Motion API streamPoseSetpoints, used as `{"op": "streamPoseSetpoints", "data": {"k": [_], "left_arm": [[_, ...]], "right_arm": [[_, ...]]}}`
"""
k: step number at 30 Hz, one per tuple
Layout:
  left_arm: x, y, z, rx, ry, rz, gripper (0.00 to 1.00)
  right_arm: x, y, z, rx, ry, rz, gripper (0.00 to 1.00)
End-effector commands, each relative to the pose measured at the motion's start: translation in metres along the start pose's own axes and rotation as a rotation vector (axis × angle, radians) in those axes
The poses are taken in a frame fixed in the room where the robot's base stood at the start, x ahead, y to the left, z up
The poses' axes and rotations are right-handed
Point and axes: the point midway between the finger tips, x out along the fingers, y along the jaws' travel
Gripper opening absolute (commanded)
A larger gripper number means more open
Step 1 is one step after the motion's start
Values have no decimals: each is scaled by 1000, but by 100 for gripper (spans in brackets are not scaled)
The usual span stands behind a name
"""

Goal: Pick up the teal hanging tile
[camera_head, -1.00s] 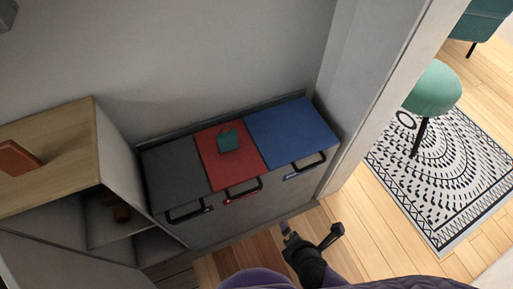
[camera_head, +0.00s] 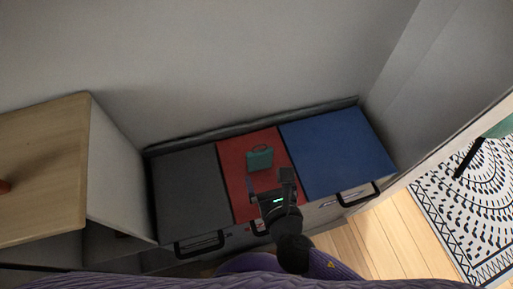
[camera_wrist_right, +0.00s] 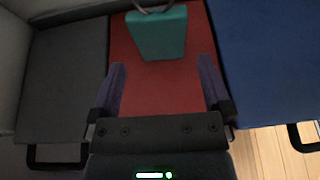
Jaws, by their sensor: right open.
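The teal hanging tile (camera_head: 259,159) lies on the red lid (camera_head: 236,167) in the head view, with a dark loop handle at its far side. In the right wrist view the teal tile (camera_wrist_right: 157,34) is ahead of the fingers, and its loop is partly cut off by the top edge. My right gripper (camera_head: 268,188) is over the near part of the red lid, just short of the tile. In the right wrist view my right gripper (camera_wrist_right: 162,85) is open, with nothing between its fingers. My left gripper is not in view.
A grey lid (camera_head: 190,190) is left of the red one and a blue lid (camera_head: 338,152) is right, with black handles along the front. A wooden-topped shelf unit (camera_head: 45,165) stands at the left. A wall rises behind the lids. A patterned rug (camera_head: 465,205) is at the right.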

Motion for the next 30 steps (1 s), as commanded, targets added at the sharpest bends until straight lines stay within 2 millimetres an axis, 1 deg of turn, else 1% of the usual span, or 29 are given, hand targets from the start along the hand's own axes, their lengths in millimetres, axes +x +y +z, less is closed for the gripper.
{"op": "streamPoseSetpoints", "data": {"k": [1, 5, 9, 10, 13, 19, 20, 21, 23, 24, 26, 27, 30], "left_arm": [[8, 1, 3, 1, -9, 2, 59], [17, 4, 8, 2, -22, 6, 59], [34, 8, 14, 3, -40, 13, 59], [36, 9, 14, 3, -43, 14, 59], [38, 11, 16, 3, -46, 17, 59], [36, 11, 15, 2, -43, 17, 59], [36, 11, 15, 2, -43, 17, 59], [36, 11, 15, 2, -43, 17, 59], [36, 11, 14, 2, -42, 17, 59], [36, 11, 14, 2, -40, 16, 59], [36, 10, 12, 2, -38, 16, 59], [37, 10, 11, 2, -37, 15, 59], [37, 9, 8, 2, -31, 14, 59]], "right_arm": [[11, 0, -4, 1, 1, 0, 100], [31, 0, -4, 3, 1, 0, 100], [60, 1, -2, 3, 3, -1, 100], [65, 0, -2, 4, 3, -1, 100], [73, 1, 0, 3, 4, 0, 100], [73, 0, 3, 2, 3, 0, 100], [73, 0, 3, 3, 3, 0, 94], [73, 0, 3, 3, 3, 0, 85], [73, 0, 3, 3, 3, 0, 72], [73, 0, 3, 3, 3, 0, 64], [73, 0, 3, 3, 3, 0, 51], [73, 0, 3, 3, 3, 0, 43], [73, 0, 3, 3, 2, 0, 24]]}}
